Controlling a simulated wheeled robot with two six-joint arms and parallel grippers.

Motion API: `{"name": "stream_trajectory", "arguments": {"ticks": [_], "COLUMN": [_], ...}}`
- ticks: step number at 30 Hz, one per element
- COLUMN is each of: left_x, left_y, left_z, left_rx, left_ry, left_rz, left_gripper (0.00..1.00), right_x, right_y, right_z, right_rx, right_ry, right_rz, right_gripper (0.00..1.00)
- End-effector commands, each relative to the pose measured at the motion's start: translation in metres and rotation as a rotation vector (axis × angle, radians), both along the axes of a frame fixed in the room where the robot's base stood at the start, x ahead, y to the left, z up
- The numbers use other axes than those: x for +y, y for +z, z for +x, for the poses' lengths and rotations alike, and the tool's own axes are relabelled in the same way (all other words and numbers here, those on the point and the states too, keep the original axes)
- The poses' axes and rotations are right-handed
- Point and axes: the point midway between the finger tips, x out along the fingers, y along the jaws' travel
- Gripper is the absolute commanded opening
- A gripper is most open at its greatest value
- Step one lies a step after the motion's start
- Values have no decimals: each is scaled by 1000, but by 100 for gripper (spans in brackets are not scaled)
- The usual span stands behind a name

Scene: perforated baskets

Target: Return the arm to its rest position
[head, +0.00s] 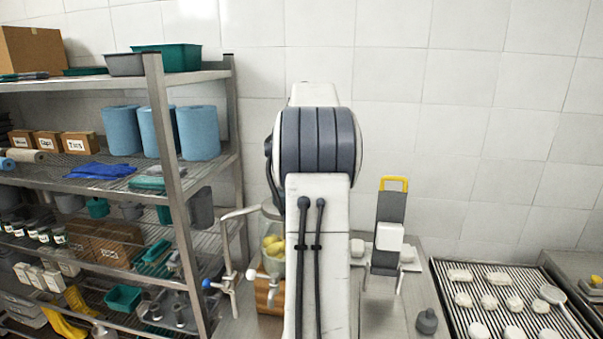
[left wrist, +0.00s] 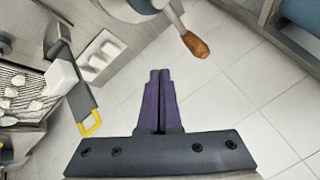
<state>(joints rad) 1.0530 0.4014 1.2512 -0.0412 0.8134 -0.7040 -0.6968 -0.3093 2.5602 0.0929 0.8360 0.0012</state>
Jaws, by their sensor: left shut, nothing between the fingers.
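My left gripper (left wrist: 159,74) shows in the left wrist view. Its two dark purple fingers are pressed together, with nothing between them. Behind the fingers is pale tiling, and no object touches them. The left gripper cannot be made out in the head view. A large white and dark grey jointed shape fills the middle of that view and hides what is behind it. My right gripper is in neither view.
A metal shelf rack (head: 165,130) with bins and blue rolls (head: 199,132) stands at left. A grey board with a yellow handle (head: 394,184) stands right of centre. It also shows in the left wrist view (left wrist: 91,124). A slatted tray (head: 440,285) holds several pale pieces.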

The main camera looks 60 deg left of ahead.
Motion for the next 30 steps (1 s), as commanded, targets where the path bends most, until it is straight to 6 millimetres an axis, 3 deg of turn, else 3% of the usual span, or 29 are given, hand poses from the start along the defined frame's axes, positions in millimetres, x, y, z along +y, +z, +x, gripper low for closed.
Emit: {"name": "stream_trajectory", "arguments": {"ticks": [3, 9, 19, 22, 26, 29, 30], "left_x": [-19, -35, -38, -46, -85, -141, -168], "left_y": [19, 40, 46, 44, 30, 12, 3], "left_z": [2, -1, -3, 4, 38, 75, 89], "left_rx": [-2, 0, 1, 0, -6, -7, -5], "left_ry": [-8, -7, -5, -18, -83, -165, -201], "left_rz": [4, 2, -1, -8, -48, -102, -128], "left_gripper": [0, 0, 0, 0, 0, 0, 0], "right_x": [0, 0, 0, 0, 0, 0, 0], "right_y": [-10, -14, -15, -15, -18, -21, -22], "right_z": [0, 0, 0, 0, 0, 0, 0], "right_rx": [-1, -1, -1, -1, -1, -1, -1], "right_ry": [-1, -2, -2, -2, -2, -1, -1], "right_rz": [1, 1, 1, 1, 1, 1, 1], "right_gripper": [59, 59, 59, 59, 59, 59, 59]}}
